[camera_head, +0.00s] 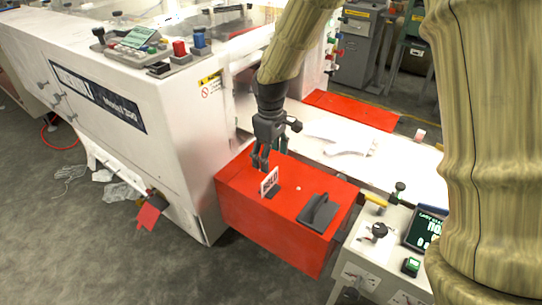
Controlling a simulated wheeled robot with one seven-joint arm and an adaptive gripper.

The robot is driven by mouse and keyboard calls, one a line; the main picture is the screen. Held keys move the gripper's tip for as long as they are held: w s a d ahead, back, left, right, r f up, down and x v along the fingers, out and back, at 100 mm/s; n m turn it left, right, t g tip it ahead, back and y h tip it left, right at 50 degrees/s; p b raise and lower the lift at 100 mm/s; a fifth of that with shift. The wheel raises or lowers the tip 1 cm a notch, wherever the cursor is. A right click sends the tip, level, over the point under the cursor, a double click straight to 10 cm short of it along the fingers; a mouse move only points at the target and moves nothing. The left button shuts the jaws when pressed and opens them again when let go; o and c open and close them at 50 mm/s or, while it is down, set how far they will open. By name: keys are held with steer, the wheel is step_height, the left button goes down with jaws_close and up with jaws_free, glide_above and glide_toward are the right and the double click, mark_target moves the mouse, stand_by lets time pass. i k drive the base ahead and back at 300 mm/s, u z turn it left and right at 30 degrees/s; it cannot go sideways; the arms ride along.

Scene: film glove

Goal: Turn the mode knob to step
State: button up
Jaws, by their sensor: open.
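My gripper (261,164) is at the end of my sleeved arm, pointing down over the red box. It is open and seems to hold nothing. Its fingertips are close to a small white sign (269,181) with dark lettering; I cannot tell if they touch. A dark knob (379,230) sits on the white control box (365,258) at the lower right, well away from my gripper. The labels there are too small to read, so I cannot tell if it is the mode knob or how it is set.
The red box (240,207) has a dark grey handle block (318,211) on top. The control box also has a green button (410,266) and a display (424,230). A white machine (180,130) with a button panel (140,42) stands at left. Grey floor at lower left is mostly free.

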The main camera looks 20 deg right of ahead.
mark_target(379, 229)
steer(key=z, duration=1.5)
